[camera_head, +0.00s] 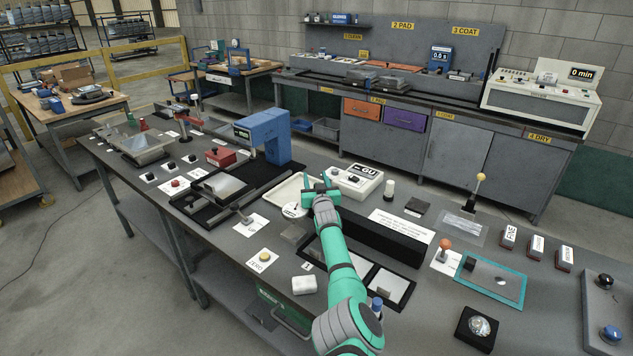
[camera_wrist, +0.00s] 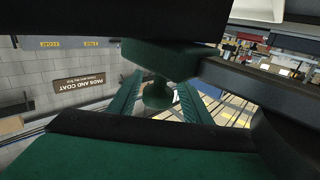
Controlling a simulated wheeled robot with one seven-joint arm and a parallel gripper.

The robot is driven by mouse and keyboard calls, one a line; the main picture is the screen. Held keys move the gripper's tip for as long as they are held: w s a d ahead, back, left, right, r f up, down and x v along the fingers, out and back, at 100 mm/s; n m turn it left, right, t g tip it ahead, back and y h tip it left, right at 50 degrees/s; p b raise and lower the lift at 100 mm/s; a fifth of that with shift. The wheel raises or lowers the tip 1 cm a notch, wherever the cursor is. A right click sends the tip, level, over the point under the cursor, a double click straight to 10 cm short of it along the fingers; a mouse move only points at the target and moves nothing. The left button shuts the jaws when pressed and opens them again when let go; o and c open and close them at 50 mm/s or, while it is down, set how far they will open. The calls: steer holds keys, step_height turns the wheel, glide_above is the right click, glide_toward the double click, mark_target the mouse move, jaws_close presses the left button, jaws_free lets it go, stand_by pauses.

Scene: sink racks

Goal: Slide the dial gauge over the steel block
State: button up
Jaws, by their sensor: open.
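My gripper (camera_head: 317,183) is raised over the middle of the bench, its two green fingers apart. In the wrist view the fingers (camera_wrist: 158,103) stand either side of a dark green knob-like shape; I cannot tell whether it is part of my gripper. A small white round face (camera_head: 292,210), possibly the dial gauge, shows just left of my gripper by a pale tray (camera_head: 291,190). A flat grey block (camera_head: 222,187), possibly the steel block, lies in a black frame farther left. Neither can be identified for certain at this size.
A blue press-like stand (camera_head: 264,136) rises behind the black frame. A white box marked GU (camera_head: 356,181) stands right of my gripper. A long black block (camera_head: 385,238), a teal-framed panel (camera_head: 493,280) and a white lump (camera_head: 304,285) lie on the crowded bench.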

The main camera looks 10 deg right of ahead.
steer(key=shift+a+f, duration=0.1)
steer(key=shift+s+a+f, duration=0.25)
steer(key=shift+s+a, duration=0.05)
steer(key=shift+s, duration=0.25)
steer(key=shift+s+d+r, duration=0.15)
steer(key=shift+s, duration=0.4)
steer(key=s, duration=0.8)
steer(key=shift+s+a+r, duration=0.2)
steer(key=shift+s, duration=0.05)
